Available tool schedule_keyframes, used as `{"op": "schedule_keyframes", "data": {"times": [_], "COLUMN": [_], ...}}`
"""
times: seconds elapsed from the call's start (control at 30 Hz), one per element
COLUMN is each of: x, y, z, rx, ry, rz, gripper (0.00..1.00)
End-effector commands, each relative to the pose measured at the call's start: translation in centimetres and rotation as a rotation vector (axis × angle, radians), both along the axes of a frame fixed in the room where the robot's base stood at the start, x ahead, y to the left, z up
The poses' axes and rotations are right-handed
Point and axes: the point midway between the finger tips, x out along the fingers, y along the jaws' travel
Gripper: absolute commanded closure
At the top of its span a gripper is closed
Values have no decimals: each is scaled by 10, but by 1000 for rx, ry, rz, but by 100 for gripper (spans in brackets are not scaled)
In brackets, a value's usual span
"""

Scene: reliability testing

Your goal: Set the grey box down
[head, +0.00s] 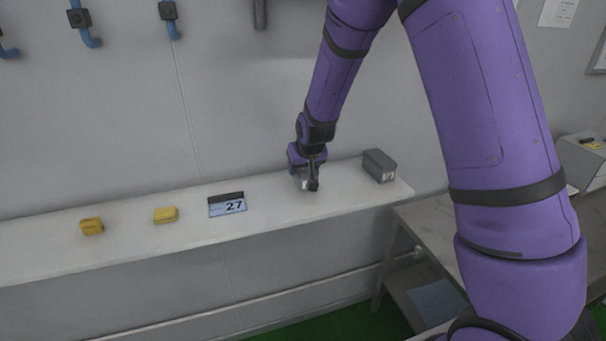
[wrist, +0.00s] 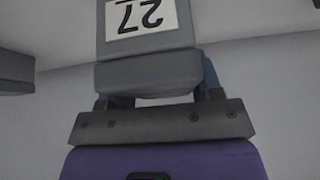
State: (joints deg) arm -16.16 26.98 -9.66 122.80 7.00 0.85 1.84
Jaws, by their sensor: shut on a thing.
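My gripper (head: 311,184) is low over the white shelf (head: 268,187), left of its right end. In the wrist view my gripper (wrist: 158,92) is shut on a grey box (wrist: 145,75) with a white label reading 27, upside down in the picture. In the head view the held box is mostly hidden by my gripper, and I cannot tell whether it touches the shelf.
Another grey box (head: 379,165) stands on the shelf to the right of my gripper. Two yellow blocks (head: 165,214) (head: 92,226) sit farther left. The wall rises behind the shelf. Bare shelf shows between the sign and my gripper.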

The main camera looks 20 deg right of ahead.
Motion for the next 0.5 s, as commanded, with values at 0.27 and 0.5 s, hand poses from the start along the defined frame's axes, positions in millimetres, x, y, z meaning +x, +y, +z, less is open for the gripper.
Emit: {"op": "schedule_keyframes", "data": {"times": [0.27,0.5], "x": [-1,-1], "y": [0,0], "z": [-26,-27], "rx": [0,0], "ry": [0,1], "rz": [0,0], "gripper": [78,78]}}
